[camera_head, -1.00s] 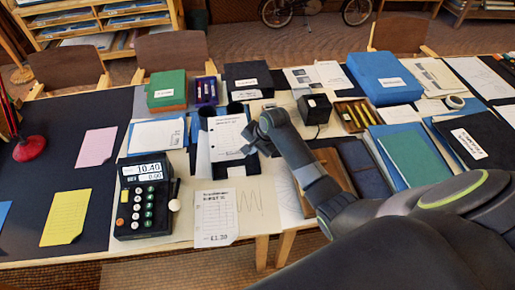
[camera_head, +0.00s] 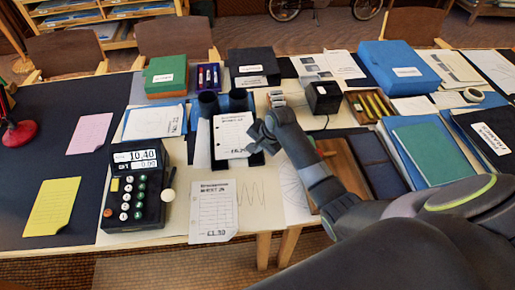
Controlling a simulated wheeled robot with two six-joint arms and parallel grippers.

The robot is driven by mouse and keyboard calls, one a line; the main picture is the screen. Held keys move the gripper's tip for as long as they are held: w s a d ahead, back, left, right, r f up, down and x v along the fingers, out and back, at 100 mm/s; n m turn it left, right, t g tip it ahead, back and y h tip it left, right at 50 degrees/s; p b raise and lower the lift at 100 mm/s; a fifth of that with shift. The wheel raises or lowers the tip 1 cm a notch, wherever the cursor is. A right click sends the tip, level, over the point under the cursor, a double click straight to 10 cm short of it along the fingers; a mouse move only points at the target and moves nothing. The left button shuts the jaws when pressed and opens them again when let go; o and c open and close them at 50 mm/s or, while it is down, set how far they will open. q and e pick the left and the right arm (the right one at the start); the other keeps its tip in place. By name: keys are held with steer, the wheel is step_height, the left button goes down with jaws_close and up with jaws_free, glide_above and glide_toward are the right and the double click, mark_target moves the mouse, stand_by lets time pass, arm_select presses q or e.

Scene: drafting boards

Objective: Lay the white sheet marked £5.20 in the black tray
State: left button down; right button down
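The white sheet (camera_head: 231,132) with printed lines, its mark looking like £5.20 though small, lies over the black tray (camera_head: 222,165) in the head view. The tray's dark rim shows below and beside the sheet. I cannot tell whether the sheet rests in the tray or is held just above it. My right gripper (camera_head: 257,138) overlaps the sheet's right edge. Its fingertips are small and dark, so whether they are shut on the sheet is unclear. A second white sheet (camera_head: 213,208), marked £1.30, lies nearer on the desk. My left gripper is not in view.
A black calculator (camera_head: 137,187) reading 10.40 stands left of the nearer sheet. Two dark cups (camera_head: 209,103) stand behind the tray. A black cube (camera_head: 323,96) and a wooden tray of pencils (camera_head: 352,111) are to the right. The dark board at left has free room.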

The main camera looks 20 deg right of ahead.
steer(key=shift+f+b, duration=0.95)
steer(key=shift+b, duration=0.2)
steer(key=shift+f, duration=0.9)
steer(key=c, duration=2.1)
jaws_free()
steer(key=shift+c, duration=0.2)
steer(key=o, duration=0.5)
steer(key=v, duration=1.7)
steer(key=shift+s+r+p, duration=0.1)
steer(key=shift+r+p, duration=0.15)
steer(key=shift+p, duration=0.1)
steer(key=shift+f, duration=0.1)
